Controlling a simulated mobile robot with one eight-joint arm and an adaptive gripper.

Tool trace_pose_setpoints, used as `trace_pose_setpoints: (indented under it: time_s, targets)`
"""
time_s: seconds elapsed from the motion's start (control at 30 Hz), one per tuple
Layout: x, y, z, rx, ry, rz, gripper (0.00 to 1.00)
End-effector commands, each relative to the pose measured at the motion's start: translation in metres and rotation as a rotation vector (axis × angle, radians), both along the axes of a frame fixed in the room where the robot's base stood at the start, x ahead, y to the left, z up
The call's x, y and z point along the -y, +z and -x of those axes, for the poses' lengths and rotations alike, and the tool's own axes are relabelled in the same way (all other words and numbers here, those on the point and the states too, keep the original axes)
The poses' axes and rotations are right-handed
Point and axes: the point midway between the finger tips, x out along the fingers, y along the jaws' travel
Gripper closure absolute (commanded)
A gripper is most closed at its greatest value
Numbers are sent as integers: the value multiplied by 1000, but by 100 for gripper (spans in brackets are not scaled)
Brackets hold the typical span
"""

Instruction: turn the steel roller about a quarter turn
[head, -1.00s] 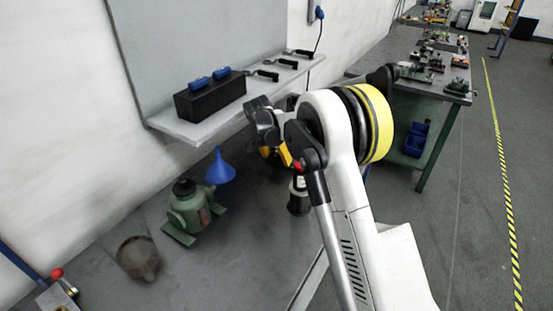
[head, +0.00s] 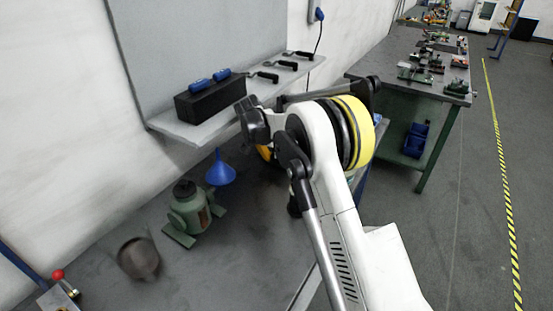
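Three tools with black handles lie along the grey wall shelf: a near one (head: 264,76), a middle one (head: 286,64) and a far one (head: 302,54). They may be hand rollers, but I cannot tell which is the steel roller. My arm fills the middle of the head view. A dark jointed part (head: 250,118) at its left, in front of the shelf edge, may be my gripper. Its fingertips cannot be made out, and I see nothing held. The white and yellow arm links hide what is behind them.
On the shelf (head: 180,129), a black block (head: 208,98) carries blue-handled items (head: 200,84). Below are a blue funnel (head: 220,172), a green bottle-shaped device (head: 190,212) and a dark round bowl (head: 138,258). A green workbench (head: 400,95) with tools stands at back right. The floor at right is clear.

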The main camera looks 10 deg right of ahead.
Motion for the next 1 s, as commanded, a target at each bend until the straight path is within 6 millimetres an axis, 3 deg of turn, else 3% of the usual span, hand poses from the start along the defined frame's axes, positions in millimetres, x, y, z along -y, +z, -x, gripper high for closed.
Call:
trace_pose_setpoints:
  time_s: [0.43, 0.8, 1.0]
  targets:
    - [-3, 8, 1, 1, 0, -1, 37]
    - [-31, 77, 16, 0, 1, 0, 37]
    - [-41, 104, 21, 0, 0, 0, 37]
